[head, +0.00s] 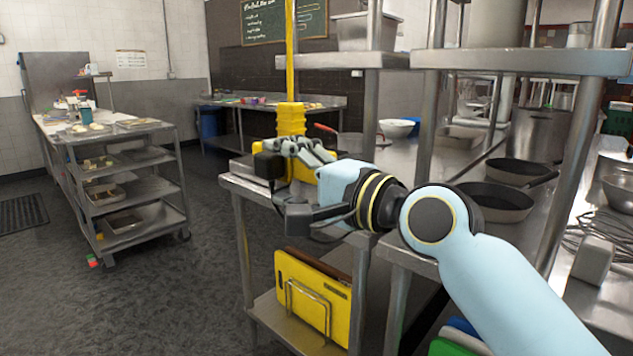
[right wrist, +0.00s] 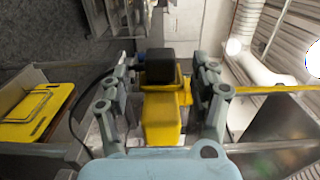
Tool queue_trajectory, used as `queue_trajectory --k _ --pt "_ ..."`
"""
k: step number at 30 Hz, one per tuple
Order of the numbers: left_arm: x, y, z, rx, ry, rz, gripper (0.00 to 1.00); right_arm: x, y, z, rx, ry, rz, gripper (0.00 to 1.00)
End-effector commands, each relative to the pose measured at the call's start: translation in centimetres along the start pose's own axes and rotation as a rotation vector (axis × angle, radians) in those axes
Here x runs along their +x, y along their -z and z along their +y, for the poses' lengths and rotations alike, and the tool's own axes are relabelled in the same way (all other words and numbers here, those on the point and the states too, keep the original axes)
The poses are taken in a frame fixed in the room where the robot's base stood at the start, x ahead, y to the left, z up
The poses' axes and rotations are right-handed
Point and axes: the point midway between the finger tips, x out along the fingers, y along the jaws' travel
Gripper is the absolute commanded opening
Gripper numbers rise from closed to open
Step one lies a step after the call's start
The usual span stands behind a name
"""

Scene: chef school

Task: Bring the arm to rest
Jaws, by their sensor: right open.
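My right arm (head: 500,285) reaches in from the lower right over the corner of a steel counter. Its gripper (head: 283,190) is open, with its fingers apart. The gripper also shows in the right wrist view (right wrist: 160,90), one finger on each side. A yellow device (head: 291,118) with an upright yellow pole stands at the counter corner, partly hidden behind the gripper. In the right wrist view a yellow body (right wrist: 163,120) with a black block (right wrist: 160,65) shows between the spread fingers. I cannot tell whether the fingers touch it. My left gripper is not in view.
Steel shelving (head: 520,62) rises close behind and right of my arm. Pans (head: 495,202) and a white bowl (head: 396,128) stand on the counters. Yellow boards (head: 312,300) stand in a rack on the lower shelf. A cart (head: 118,125) stands left; open floor lies between.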

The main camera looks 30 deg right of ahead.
Motion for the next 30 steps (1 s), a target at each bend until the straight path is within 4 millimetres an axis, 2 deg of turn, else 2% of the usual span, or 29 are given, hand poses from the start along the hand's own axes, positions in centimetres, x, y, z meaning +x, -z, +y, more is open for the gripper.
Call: queue_trajectory --k 3,9,15,21,23,26,29,30 --pt "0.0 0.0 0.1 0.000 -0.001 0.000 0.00 -2.9 0.0 0.2 -0.006 -0.006 -0.003 0.63" --pt "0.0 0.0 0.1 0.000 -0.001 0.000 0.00 -6.6 0.0 0.2 -0.007 -0.006 0.000 0.63" --pt "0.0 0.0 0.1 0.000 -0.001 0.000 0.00 -8.1 0.0 0.0 -0.002 -0.001 -0.002 0.63" --pt "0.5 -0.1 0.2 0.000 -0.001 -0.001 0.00 -8.0 0.0 0.7 0.014 0.002 0.005 0.63" --pt "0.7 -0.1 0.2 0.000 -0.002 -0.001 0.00 -7.7 0.5 2.4 0.030 -0.025 0.019 0.63" --pt "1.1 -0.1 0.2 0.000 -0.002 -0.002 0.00 -7.2 2.1 7.7 0.055 -0.110 0.065 0.63" --pt "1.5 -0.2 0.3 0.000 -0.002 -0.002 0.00 -7.2 4.2 15.5 0.042 -0.237 0.124 0.63" --pt "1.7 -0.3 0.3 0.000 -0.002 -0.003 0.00 -7.5 4.8 18.8 0.025 -0.294 0.144 0.63"
